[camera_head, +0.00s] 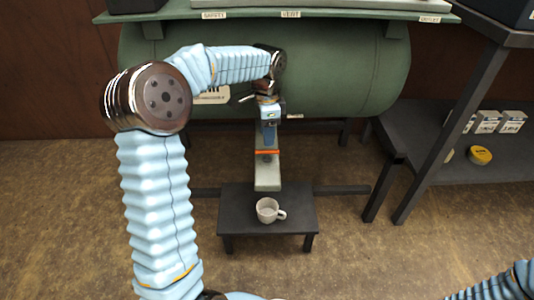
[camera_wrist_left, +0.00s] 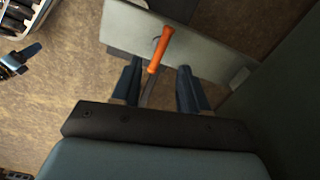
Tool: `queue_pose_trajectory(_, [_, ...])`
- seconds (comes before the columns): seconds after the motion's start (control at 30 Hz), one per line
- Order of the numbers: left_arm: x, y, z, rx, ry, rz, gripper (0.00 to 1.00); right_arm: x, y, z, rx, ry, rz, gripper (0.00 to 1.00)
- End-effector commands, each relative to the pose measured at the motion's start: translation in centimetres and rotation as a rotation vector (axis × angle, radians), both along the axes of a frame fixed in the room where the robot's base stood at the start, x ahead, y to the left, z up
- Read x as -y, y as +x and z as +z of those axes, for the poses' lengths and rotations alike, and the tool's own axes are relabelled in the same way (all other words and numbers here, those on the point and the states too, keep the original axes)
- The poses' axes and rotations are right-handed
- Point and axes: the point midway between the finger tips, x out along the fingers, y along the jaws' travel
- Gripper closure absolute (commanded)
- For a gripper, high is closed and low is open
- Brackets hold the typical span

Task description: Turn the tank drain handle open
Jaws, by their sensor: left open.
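The drain handle shows as a thin orange bar (camera_head: 268,152) in the head view, in front of a pale grey board (camera_head: 267,180) below the green tank (camera_head: 330,70). In the left wrist view the orange handle (camera_wrist_left: 159,49) points up and slightly right, with a metal stem at its lower end. My left gripper (camera_head: 268,142) is at the handle. Its two dark fingers stand apart on either side of the handle in the wrist view (camera_wrist_left: 160,72), with gaps showing. Part of the drain fitting is hidden by the gripper. My right gripper is not visible; only its arm shows at the lower right.
A white mug (camera_head: 268,210) stands on a low black stool (camera_head: 235,215) below the handle. A dark shelf (camera_head: 450,165) with small boxes (camera_head: 488,122) and a yellow roll (camera_head: 480,155) stands at the right. Open brown floor lies in front.

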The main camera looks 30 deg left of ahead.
Motion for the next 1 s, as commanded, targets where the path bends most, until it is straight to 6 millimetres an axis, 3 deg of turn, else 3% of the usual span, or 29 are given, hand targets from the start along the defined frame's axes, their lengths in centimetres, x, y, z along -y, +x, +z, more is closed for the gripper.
queue_pose_trajectory(0.1, [0.0, 0.0, -3.0, -0.001, -0.001, 0.0, 0.56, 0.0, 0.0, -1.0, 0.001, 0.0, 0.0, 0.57])
queue_pose_trajectory(0.3, [0.0, 0.0, -6.0, -0.001, -0.001, 0.0, 0.56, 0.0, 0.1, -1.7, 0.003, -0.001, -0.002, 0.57])
queue_pose_trajectory(0.7, [0.0, 0.0, -7.0, 0.001, -0.001, 0.001, 0.56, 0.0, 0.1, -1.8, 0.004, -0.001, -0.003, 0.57])
queue_pose_trajectory(0.77, [0.0, 0.0, -7.0, 0.001, -0.001, 0.001, 0.62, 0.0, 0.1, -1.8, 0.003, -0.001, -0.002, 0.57])
queue_pose_trajectory(1.0, [0.0, 0.0, -7.0, 0.001, -0.001, 0.001, 0.99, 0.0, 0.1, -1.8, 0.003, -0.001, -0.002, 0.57])
